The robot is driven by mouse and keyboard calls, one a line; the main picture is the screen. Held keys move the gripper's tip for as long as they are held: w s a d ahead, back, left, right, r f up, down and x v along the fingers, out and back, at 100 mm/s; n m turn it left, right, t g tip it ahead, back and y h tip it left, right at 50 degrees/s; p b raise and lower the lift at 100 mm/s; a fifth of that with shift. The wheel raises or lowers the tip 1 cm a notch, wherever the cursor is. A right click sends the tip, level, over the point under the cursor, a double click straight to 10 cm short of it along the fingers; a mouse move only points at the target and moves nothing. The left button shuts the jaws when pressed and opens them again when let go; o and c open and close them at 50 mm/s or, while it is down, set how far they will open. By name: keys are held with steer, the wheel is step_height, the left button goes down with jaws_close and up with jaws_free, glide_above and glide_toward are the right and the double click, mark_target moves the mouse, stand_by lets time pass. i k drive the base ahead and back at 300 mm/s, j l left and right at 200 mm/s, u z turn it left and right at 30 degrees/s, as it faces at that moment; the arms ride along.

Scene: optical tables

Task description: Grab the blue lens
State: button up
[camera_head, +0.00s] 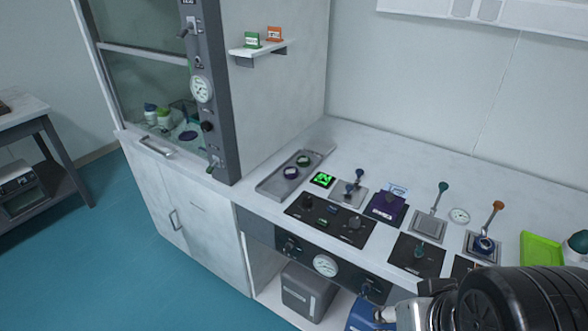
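A grey tray (268,187) on the white bench holds two small round pieces that look like lenses. The nearer one, a lens with a dark blue-purple rim (291,173), lies left of a lens with a green rim (304,161). Another dark blue ring (485,245) sits at the stand with an orange knob, farther right; I cannot tell if it is a lens. My gripper (415,312) shows only in part at the bottom right, in front of the bench and well apart from the tray. Its fingers cannot be made out.
Black control panels (330,220), a purple device (385,207) and knobbed stands (429,225) crowd the bench right of the tray. A light green tray (541,250) is at the far right. A fume hood (207,100) rises left of the tray. A small shelf (263,48) hangs above.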

mark_target(484, 245)
steer(key=z, duration=1.1)
